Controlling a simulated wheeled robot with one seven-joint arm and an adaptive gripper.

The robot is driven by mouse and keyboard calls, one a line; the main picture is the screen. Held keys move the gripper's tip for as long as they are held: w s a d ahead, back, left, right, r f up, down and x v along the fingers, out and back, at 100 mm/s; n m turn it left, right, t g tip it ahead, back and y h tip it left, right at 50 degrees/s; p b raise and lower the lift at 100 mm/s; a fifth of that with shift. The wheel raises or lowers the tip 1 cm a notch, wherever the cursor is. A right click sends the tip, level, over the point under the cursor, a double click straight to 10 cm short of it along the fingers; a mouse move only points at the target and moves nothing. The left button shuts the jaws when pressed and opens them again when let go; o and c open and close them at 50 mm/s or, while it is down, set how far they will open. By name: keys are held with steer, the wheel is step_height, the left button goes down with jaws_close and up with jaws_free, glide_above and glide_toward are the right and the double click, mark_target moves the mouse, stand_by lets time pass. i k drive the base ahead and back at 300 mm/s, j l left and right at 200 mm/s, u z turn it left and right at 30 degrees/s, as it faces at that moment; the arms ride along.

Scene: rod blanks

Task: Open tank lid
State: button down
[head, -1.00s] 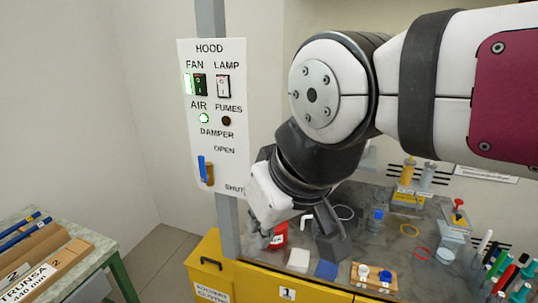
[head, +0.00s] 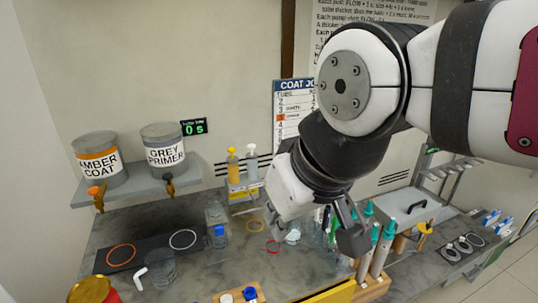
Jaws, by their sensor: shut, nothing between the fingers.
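A flat pale grey lid (head: 398,216) with a dark bar handle lies at the right of the bench in the head view. It looks like the tank lid and lies flat; any tank under it is hidden. My gripper (head: 349,236) is shut and empty, to the left of the lid and nearer the camera. It is apart from the handle, and it partly covers the bench and the tools behind it.
Several teal-capped tools (head: 376,240) stand upright between my gripper and the lid. Amber (head: 100,161) and grey primer (head: 164,151) cans stand on a shelf at left. A clear cup (head: 160,268) is below them. A rack (head: 453,178) stands behind the lid.

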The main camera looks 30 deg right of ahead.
mark_target(406, 203)
steer(key=z, duration=1.7)
steer(key=i+l, duration=0.15)
steer(key=l, duration=0.15)
steer(key=i+l+u, duration=0.15)
steer(key=l, duration=0.2)
steer(key=i+l, duration=0.2)
steer(key=l+u, duration=0.05)
steer(key=l, duration=0.05)
